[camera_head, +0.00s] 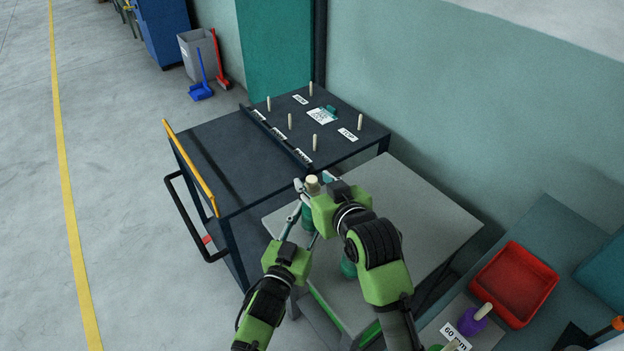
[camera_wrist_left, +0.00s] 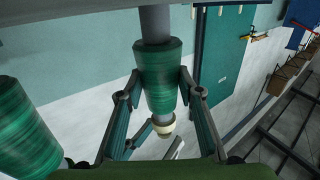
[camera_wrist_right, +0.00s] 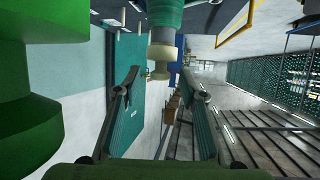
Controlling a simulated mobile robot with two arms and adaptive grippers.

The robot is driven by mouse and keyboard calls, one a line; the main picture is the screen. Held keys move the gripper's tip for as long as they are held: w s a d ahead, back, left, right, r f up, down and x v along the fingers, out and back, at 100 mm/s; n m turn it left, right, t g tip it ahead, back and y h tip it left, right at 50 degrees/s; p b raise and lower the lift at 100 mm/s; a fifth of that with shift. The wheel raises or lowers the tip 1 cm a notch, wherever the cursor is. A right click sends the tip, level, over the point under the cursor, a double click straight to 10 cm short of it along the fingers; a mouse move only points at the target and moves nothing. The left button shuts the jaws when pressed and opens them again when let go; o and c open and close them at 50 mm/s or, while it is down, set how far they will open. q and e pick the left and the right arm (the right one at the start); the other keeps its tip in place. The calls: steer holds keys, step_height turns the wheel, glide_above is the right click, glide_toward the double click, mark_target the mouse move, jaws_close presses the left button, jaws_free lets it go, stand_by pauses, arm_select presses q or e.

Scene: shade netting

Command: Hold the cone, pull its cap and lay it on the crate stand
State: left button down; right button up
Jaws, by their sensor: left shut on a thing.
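A dark green cone (camera_head: 308,217) is upright above the grey-topped stand (camera_head: 430,205). In the left wrist view the cone (camera_wrist_left: 158,75) sits on a grey post between the fingers of my left gripper (camera_wrist_left: 158,85), which is shut on it. The cream cap (camera_head: 312,183) is on the cone's end; it also shows in the left wrist view (camera_wrist_left: 163,126). My right gripper (camera_wrist_right: 160,75) is open, with the cap (camera_wrist_right: 161,62) between its spread fingertips, apart from both. In the head view my right gripper hides part of the cone. I cannot tell which surface is the crate stand.
Another green cone (camera_head: 348,268) stands on the grey top, partly behind my right arm. A dark cart (camera_head: 210,155) with a pegged board (camera_head: 350,122) is behind. At right are a red tray (camera_head: 515,284) and a purple cone (camera_head: 470,322). The grey top's right part is clear.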

mark_target(312, 178)
steer(key=shift+x, duration=1.25)
jaws_close()
steer(key=shift+r, duration=0.2)
steer(key=shift+r, duration=0.95)
steer(key=shift+r, duration=0.1)
steer(key=shift+r, duration=1.9)
